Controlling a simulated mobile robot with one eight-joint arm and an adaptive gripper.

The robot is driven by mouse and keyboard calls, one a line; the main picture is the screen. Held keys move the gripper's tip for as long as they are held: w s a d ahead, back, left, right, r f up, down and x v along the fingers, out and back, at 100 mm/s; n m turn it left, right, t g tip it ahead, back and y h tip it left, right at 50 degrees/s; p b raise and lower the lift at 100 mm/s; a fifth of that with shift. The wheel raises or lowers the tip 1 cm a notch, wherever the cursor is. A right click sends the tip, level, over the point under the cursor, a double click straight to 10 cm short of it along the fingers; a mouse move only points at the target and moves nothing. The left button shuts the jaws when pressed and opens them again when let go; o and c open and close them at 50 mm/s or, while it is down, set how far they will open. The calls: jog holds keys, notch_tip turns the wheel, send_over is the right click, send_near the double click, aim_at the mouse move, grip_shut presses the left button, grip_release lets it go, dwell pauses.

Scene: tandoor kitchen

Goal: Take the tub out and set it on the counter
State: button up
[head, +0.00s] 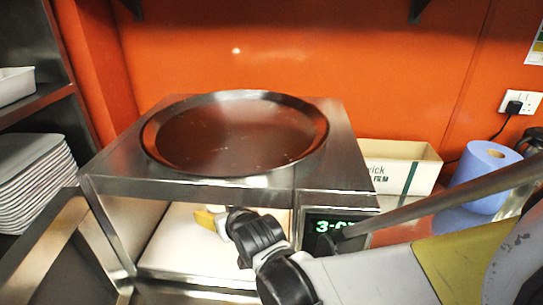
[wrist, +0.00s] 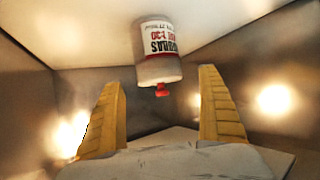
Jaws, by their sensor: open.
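The tub (wrist: 160,52) is inside the open microwave (head: 325,205). It is a small pale container with red and dark lettering and a red piece at one end. Its lettering is upside down in the wrist view, where it touches the white surface at the top. I cannot clearly pick it out in the head view. My gripper (wrist: 161,78) is open, its two yellow fingers apart and pointing towards the tub, which shows between and beyond them. In the head view my gripper (head: 208,220) reaches into the microwave, mostly hidden by my wrist.
The microwave door (head: 45,245) stands open at the left. A large round dark tray (head: 235,135) lies on top of the microwave. A cardboard box (head: 402,166) and a blue paper roll (head: 486,172) stand right. Stacked plates (head: 35,185) are at far left.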

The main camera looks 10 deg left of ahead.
jog(key=b+x, duration=0.1)
jog(key=x, duration=0.2)
jog(key=shift+w+a, duration=0.25)
jog(key=shift+w, duration=0.05)
jog(key=shift+d, duration=0.1)
jog(key=c, duration=1.5)
jog(key=shift+w+r, duration=0.1)
jog(key=shift+w, duration=0.05)
